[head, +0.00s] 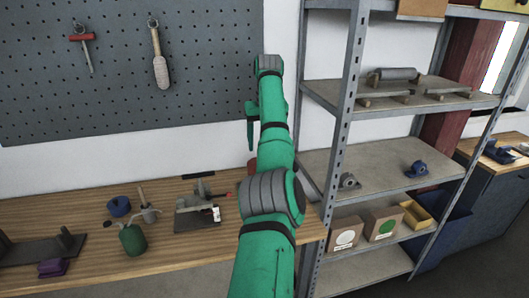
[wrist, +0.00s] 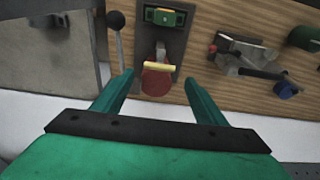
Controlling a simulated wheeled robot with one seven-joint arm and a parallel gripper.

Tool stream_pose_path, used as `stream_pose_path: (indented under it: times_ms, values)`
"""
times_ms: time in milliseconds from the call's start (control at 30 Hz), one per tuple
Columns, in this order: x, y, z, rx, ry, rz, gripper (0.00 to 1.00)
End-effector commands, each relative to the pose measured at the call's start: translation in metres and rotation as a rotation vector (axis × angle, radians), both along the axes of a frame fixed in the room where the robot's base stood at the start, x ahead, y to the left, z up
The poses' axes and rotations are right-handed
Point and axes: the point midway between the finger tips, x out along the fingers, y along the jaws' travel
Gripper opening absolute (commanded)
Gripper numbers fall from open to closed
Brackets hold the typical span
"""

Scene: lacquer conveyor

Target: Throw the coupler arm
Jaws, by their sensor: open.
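In the wrist view, a dark grey plate (wrist: 173,45) on the wooden bench bears a red round part (wrist: 156,83) with a pale yellow bar (wrist: 159,66) across it. A thin lever with a black ball knob (wrist: 116,20) stands at the plate's left edge. I cannot tell for sure which of these is the coupler arm. My gripper (wrist: 157,84) is open, with one finger on each side of the red part and nothing clearly held. Whether the fingers touch anything cannot be told.
A green block (wrist: 165,16) sits at the plate's top. A clamp-like fixture (head: 198,210) lies on the bench, with a green can (head: 132,239) and blue roll (head: 119,206) left of it. A metal shelf rack (head: 338,150) stands right. A pegboard (head: 120,70) hangs behind.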

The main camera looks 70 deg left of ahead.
Motion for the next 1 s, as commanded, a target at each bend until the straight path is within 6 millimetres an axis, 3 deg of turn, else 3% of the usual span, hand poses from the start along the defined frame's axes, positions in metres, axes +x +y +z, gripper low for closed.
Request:
stream_pose_path:
  times_ms: [100,300,1000]
  values:
    - [0.002,-0.004,0.019,0.001,0.0,-0.004,0.66]
    - [0.002,-0.006,0.033,0.001,-0.001,-0.002,0.66]
    - [0.0,-0.003,0.033,0.008,-0.006,-0.001,0.66]
